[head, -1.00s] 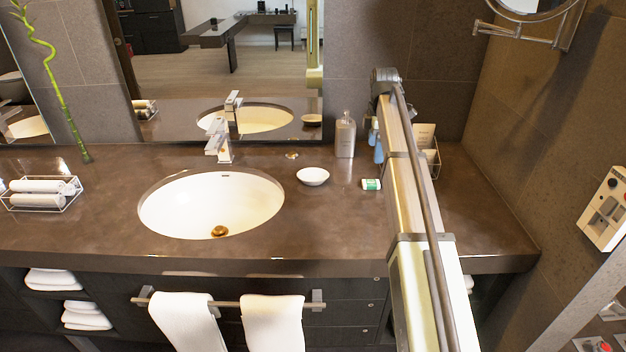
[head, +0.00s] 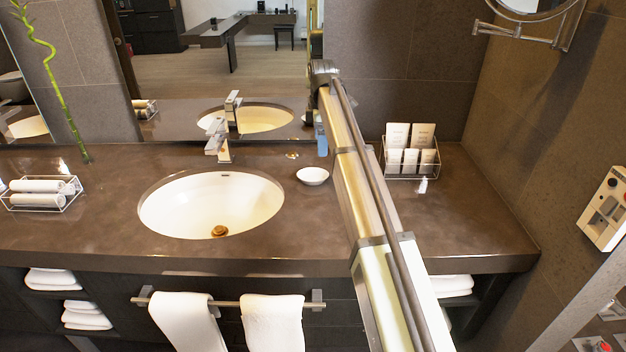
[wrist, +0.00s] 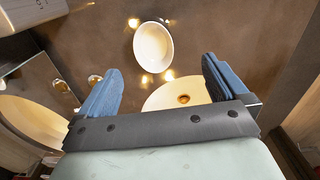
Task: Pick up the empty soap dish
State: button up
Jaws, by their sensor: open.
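The soap dish (head: 312,176) is a small white oval bowl on the brown counter, right of the sink. It looks empty. In the wrist view the dish (wrist: 153,47) lies beyond the fingertips, roughly centred between them. My gripper (wrist: 160,68) is open, its two blue fingers apart with nothing between them. In the head view one blue fingertip (head: 323,146) shows just behind and right of the dish; my arm hides the rest of the gripper. The gripper does not appear to touch the dish.
The sink (head: 212,205) and tap (head: 219,143) are left of the dish. A wire rack of cards and packets (head: 411,155) stands right of my arm. A towel rack (head: 42,192) is far left. The mirror is behind.

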jog(key=a+m, duration=0.1)
jog(key=m, duration=3.6)
send_near(313, 171)
jog(key=s, duration=0.1)
jog(key=s+f, duration=0.2)
jog(key=shift+s+d+f, duration=0.1)
jog(key=shift+d+f, duration=0.1)
jog(key=shift+d, duration=0.05)
jog(key=shift+a+f, duration=0.15)
jog(key=shift+f, duration=1.2)
jog(key=shift+a+f, duration=0.1)
jog(key=shift+f, duration=1.25)
